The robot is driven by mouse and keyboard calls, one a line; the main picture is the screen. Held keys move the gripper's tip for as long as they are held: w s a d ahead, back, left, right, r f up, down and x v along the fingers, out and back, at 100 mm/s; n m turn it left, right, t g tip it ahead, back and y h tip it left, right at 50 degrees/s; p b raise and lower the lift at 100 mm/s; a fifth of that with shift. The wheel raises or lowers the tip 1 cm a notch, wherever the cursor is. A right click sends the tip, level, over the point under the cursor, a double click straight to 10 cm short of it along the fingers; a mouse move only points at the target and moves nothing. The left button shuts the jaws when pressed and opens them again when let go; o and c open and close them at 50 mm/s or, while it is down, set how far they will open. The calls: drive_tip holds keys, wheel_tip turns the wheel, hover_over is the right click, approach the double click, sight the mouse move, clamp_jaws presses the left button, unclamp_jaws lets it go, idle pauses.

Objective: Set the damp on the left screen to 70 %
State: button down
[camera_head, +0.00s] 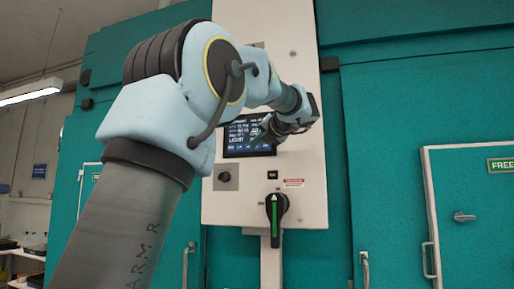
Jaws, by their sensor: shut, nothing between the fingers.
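A dark screen (237,142) with rows of white text is set in the pale control panel (305,185). It is the only screen I see. Its right part is hidden behind the end of my arm, and the text is too small to read surely. My gripper (259,142) is in front of the screen's right half, small and partly hidden by my wrist. It is shut and empty. I cannot tell whether its tips touch the screen.
Below the screen are a round black knob (224,177), a small black switch (272,174) and a large black rotary handle with a green stripe (275,207). Teal chamber doors (395,130) stand on both sides. Shelves (22,255) are at the far left.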

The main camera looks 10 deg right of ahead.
drive_tip(key=shift+w+d+p, duration=0.2)
drive_tip(key=shift+w+p, duration=0.2)
drive_tip(key=shift+p, duration=0.2)
drive_tip(key=shift+w+d+p, duration=0.1)
drive_tip(key=shift+w+p, duration=0.15)
drive_tip(key=shift+p, duration=0.15)
idle(0.5)
drive_tip(key=shift+s, duration=0.15)
drive_tip(key=shift+s+a+b, duration=0.3)
drive_tip(key=shift+s, duration=0.2)
drive_tip(key=shift+s, duration=0.1)
drive_tip(key=s+a+b, duration=0.1)
drive_tip(key=s, duration=0.1)
drive_tip(key=s+a+b, duration=0.1)
drive_tip(key=s, duration=0.1)
drive_tip(key=shift+s+a, duration=0.1)
drive_tip(key=shift+a, duration=0.1)
idle(0.4)
idle(0.5)
